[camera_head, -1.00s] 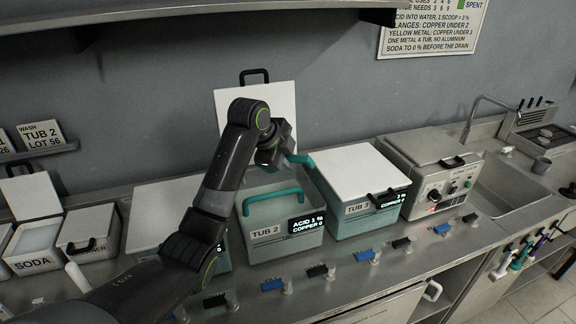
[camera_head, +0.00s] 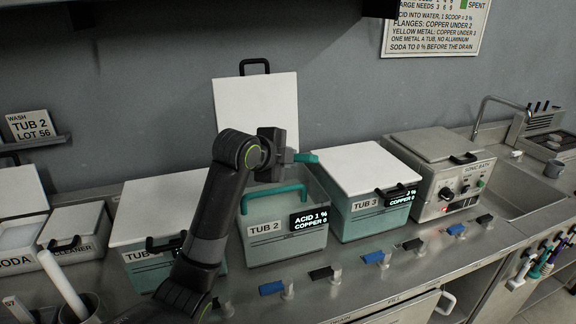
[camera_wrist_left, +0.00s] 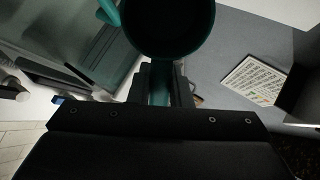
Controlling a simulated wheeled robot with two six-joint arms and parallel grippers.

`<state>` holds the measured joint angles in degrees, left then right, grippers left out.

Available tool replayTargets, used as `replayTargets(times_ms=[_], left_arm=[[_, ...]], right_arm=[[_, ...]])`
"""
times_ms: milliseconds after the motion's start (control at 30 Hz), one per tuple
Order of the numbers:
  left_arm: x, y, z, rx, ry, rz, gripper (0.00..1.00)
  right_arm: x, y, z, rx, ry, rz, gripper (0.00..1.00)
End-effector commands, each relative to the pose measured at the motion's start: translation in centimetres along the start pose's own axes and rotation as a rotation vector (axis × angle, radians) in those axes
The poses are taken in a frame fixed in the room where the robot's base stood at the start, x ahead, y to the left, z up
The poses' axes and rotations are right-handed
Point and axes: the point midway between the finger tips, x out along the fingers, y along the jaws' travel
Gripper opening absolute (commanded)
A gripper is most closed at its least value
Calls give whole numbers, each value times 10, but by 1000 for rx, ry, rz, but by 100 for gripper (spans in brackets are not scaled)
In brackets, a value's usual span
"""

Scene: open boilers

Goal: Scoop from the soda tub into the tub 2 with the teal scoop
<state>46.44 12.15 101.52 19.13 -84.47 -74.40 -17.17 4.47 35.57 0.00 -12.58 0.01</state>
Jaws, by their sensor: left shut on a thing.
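Tub 2 (camera_head: 265,250) stands open at the middle of the bench, with clear and teal walls and a display reading "ACID 1 %, COPPER 0". My left gripper (camera_head: 290,155) is shut on the teal scoop (camera_head: 308,157) above the back of tub 2. In the left wrist view the scoop (camera_wrist_left: 165,25) shows its round bowl with a dark inside; I cannot tell whether it holds anything. The soda tub (camera_head: 18,262) is at the far left, partly cut off, apparently open. My right gripper is not in view.
A white lid (camera_head: 255,112) leans on the wall behind tub 2. Closed tub 3 (camera_head: 370,220) stands close on its right, another closed tub (camera_head: 135,215) on its left. Coloured valve handles (camera_head: 325,272) line the bench front. The sonic bath (camera_head: 440,185) is farther right.

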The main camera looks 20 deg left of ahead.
Motion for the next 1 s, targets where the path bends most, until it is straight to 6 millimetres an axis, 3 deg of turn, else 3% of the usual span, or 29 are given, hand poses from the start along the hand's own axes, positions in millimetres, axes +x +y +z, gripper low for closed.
replayTargets(times_ms=[100,400,1000], left_arm=[[3,8,1,0,0,-53,0],[2,11,1,-1,1,-161,0],[1,10,1,0,0,-197,0]], right_arm=[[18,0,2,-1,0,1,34],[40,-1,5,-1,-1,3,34],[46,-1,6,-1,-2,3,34]])
